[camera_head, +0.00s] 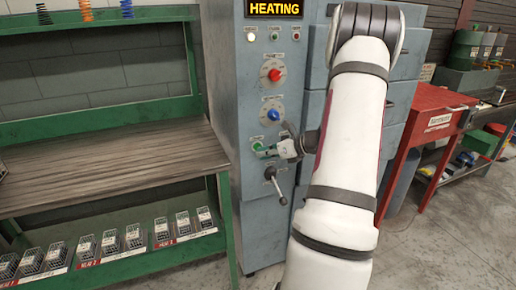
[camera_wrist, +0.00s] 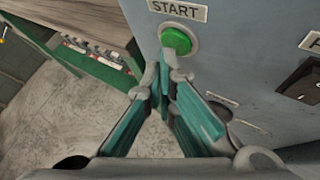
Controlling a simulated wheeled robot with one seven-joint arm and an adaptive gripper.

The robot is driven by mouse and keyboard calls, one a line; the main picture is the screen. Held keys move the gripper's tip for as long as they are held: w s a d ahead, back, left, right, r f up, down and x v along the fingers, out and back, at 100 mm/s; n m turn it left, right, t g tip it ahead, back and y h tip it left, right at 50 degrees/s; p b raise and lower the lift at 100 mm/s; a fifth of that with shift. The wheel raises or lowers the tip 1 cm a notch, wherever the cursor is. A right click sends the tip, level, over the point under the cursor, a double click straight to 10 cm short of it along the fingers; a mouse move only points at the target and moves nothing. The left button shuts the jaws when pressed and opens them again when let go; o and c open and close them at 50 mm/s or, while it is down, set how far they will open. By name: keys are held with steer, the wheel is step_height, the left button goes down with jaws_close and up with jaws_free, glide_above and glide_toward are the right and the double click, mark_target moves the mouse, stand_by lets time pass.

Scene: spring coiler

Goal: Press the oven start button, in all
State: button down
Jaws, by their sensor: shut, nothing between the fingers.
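The oven is a tall grey cabinet (camera_head: 228,75) with a display at its top (camera_head: 274,8) that reads HEATING in yellow. The green start button (camera_wrist: 177,39) sits below a START label (camera_wrist: 178,10) in the wrist view. In the head view the button (camera_head: 257,146) is partly covered by my gripper (camera_head: 264,152). My gripper (camera_wrist: 164,68) is shut and empty, with green-padded fingers. Its tips overlap the button's lower edge in the wrist view. I cannot tell whether they touch it or whether it is pushed in.
Above the button are a red knob (camera_head: 275,75) and a blue knob (camera_head: 273,114). A lever (camera_head: 276,186) sticks out below. A black switch (camera_wrist: 304,80) is to the button's right. A green-framed shelf (camera_head: 110,160) stands left, a red cabinet (camera_head: 425,105) right.

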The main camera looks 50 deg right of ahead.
steer(key=shift+s+a, duration=0.2)
steer(key=shift+s, duration=0.15)
steer(key=shift+s+a+p, duration=0.1)
steer(key=shift+s+a, duration=0.35)
steer(key=shift+s, duration=0.25)
steer(key=shift+s+a+p, duration=0.1)
steer(key=shift+s+a, duration=0.3)
steer(key=shift+s, duration=0.35)
steer(key=shift+s+a+p, duration=0.1)
steer(key=shift+s+a, duration=0.35)
steer(key=shift+s, duration=0.25)
steer(key=w+a+r+n+g+y+p, duration=0.1)
steer(key=a+r+n+g+y+p, duration=0.1)
steer(key=a+r+n, duration=0.5)
steer(key=a+r+n+g+y+p, duration=0.1)
steer(key=a+r+n+g, duration=0.2)
steer(key=a, duration=0.8)
steer(key=w+a+r+n+g+y+p, duration=0.1)
steer(key=a+r+n+y+p, duration=0.1)
steer(key=a+r+n, duration=0.55)
steer(key=s+a+r+n+g+h+p, duration=0.3)
steer(key=s+a+r+n, duration=0.1)
steer(key=s+a+n, duration=0.75)
steer(key=s+a+r+n+h+p, duration=0.2)
steer(key=s+r+n, duration=0.3)
steer(key=s+n, duration=0.3)
steer(key=shift+s+a+r+t+h, duration=0.15)
steer(key=shift+s+a+t+h, duration=0.2)
steer(key=shift+a+h, duration=0.3)
